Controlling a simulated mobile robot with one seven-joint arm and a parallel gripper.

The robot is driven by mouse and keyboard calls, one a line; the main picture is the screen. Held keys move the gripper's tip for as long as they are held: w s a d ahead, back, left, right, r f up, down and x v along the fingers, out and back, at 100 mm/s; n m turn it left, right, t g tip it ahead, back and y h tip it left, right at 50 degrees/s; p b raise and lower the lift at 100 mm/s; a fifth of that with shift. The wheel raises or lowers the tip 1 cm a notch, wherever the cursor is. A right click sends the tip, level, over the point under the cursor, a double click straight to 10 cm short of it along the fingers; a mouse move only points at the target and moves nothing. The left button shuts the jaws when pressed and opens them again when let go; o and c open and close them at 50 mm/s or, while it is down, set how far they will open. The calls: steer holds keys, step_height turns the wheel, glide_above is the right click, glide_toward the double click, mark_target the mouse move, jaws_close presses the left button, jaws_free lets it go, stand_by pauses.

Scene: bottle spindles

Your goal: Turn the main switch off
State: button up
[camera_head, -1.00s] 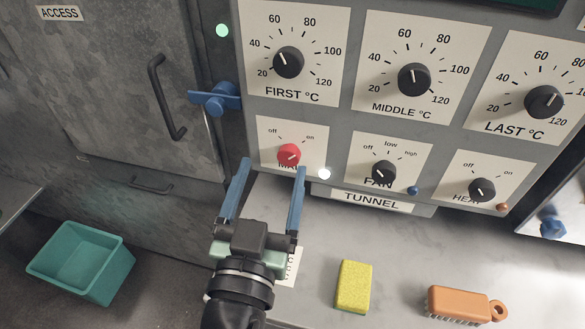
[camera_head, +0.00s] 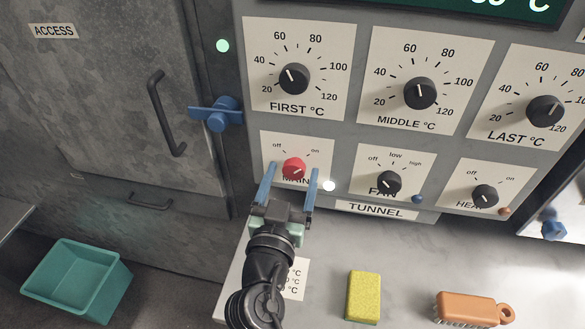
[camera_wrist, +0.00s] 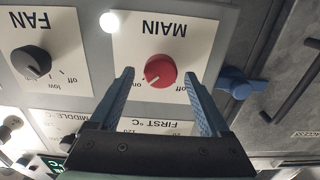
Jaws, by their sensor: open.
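The main switch is a red round knob (camera_head: 294,167) on a white plate marked MAIN, with "off" at its left and "on" at its right. Its pale mark points up and right, towards "on". In the wrist view the knob (camera_wrist: 160,70) appears upside down between the fingers, its mark towards the "on" side. My gripper (camera_head: 291,173) is open, its two blue fingers either side of the knob in the picture. In the wrist view the gripper (camera_wrist: 160,77) shows gaps between both fingertips and the knob. How far the tips are from the panel is unclear.
A white lamp (camera_head: 329,185) glows right of the main plate. The black fan knob (camera_head: 389,182) is further right, the FIRST knob (camera_head: 294,78) above. A blue door latch (camera_head: 217,113) is at left. A yellow sponge (camera_head: 363,295) and orange brush (camera_head: 470,308) lie on the counter.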

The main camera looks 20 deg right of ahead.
steer(key=shift+w+d, duration=0.3)
steer(key=shift+w, duration=0.1)
jaws_close()
